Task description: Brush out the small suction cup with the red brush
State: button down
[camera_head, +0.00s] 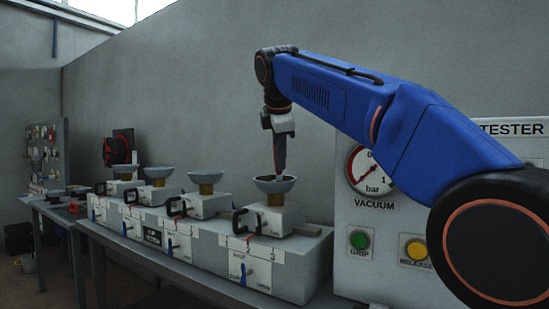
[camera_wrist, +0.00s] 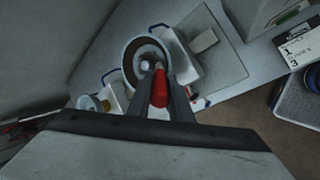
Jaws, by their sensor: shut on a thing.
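My gripper (camera_head: 279,160) points straight down over the rightmost grey suction cup (camera_head: 268,185) on the bench. In the wrist view, my gripper (camera_wrist: 160,80) is shut on the red brush (camera_wrist: 159,92), whose red handle sits between the fingers. The brush's lower end reaches into or just above the round cup (camera_wrist: 128,62); contact with the cup's inside cannot be told. In the head view the brush is mostly hidden by the fingers. Other suction cups, left (camera_head: 124,167), middle (camera_head: 158,171) and right of middle (camera_head: 205,177), stand in a row further off.
Each cup sits on a white block with a black handle, on numbered white boxes (camera_head: 255,262) with blue levers. The vacuum tester panel (camera_head: 372,222) stands close on the right, with a gauge and buttons. A grey wall (camera_head: 200,90) is behind. A pegboard (camera_head: 48,155) is far left.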

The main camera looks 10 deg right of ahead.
jog(key=shift+w+d+r, duration=0.1)
jog(key=shift+w+d, duration=0.35)
jog(key=shift+w, duration=0.25)
jog(key=shift+w+d+f, duration=0.1)
jog(key=shift+w+d, duration=0.35)
jog(key=shift+w, duration=0.25)
jog(key=shift+w+d+r, duration=0.1)
jog(key=shift+w+d, duration=0.35)
jog(key=shift+w, duration=0.25)
jog(key=shift+w+a, duration=0.4)
jog(key=shift+w, duration=0.35)
jog(key=shift+w+a, duration=0.45)
jog(key=shift+a, duration=1.25)
jog(key=shift+s+d+r, duration=0.1)
jog(key=shift+s+r, duration=0.1)
jog(key=shift+s, duration=0.95)
jog(key=shift+s+a+r, duration=0.1)
jog(key=shift+s+r, duration=0.05)
jog(key=shift+s, duration=1)
jog(key=shift+s+d+r, duration=0.1)
jog(key=shift+s+r, duration=0.1)
jog(key=shift+s, duration=0.95)
jog(key=shift+f, duration=0.1)
jog(key=shift+w+d, duration=0.1)
jog(key=shift+d, duration=0.75)
jog(key=shift+w+d, duration=1.2)
jog(key=shift+w, duration=0.1)
